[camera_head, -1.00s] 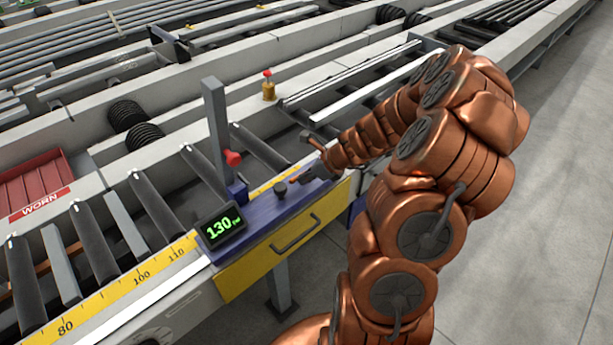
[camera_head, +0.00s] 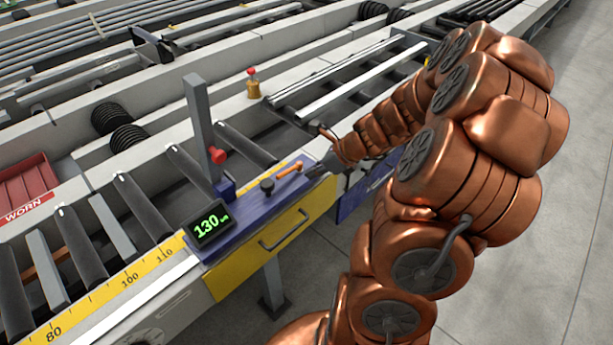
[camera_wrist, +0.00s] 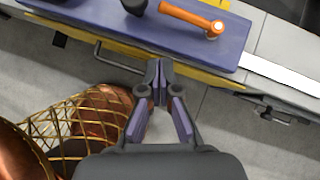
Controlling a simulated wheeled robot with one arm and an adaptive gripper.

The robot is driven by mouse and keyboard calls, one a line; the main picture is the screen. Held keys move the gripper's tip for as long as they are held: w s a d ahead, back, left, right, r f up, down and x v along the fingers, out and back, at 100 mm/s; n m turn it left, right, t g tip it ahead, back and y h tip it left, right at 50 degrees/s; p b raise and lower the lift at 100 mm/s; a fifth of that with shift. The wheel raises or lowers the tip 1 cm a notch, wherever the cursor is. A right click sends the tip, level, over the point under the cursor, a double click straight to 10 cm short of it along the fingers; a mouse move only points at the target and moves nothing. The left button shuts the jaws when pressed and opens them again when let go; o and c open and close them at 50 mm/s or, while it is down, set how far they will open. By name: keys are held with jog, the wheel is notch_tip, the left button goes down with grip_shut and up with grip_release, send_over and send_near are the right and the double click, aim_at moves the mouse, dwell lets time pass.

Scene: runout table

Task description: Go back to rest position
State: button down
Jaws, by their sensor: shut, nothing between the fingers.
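My gripper (camera_wrist: 159,82) is shut with nothing between its fingertips in the wrist view. It is out beyond the yellow front edge of the table, over the grey floor. In the head view my gripper (camera_head: 318,170) is small and partly hidden at the end of my copper arm. It shows close to the right end of the blue block (camera_head: 245,215). An orange lever (camera_head: 289,169) lies on this block, and it also shows in the wrist view (camera_wrist: 188,17). A black knob (camera_head: 267,187) stands beside the lever.
A display (camera_head: 208,224) reads 130. A grey post (camera_head: 199,125) with a red knob (camera_head: 217,155) rises behind the block. A yellow drawer front with a handle (camera_head: 285,230) faces the floor. A red bin labelled WORN (camera_head: 25,190) is at left. Open floor lies at right.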

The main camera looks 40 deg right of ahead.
jog(key=shift+a+b+v, duration=0.15)
jog(key=shift+b+v, duration=0.05)
jog(key=shift+v, duration=0.75)
jog(key=shift+a+b+v, duration=0.15)
jog(key=shift+a+v, duration=0.05)
jog(key=shift+v, duration=0.7)
jog(key=shift+s, duration=0.15)
jog(key=s+a+r+n+g, duration=0.2)
jog(key=s+a+n+g, duration=0.15)
jog(key=a+n, duration=0.5)
jog(key=s+a+r+n+g, duration=0.2)
jog(key=s+a+n, duration=0.2)
jog(key=a+n, duration=0.45)
jog(key=s+a+r+n+g+h, duration=0.2)
jog(key=s+a+n+g+h, duration=0.1)
jog(key=s+n, duration=1)
jog(key=shift+s+a+h, duration=0.5)
jog(key=shift+s+a, duration=0.2)
jog(key=shift+s, duration=0.35)
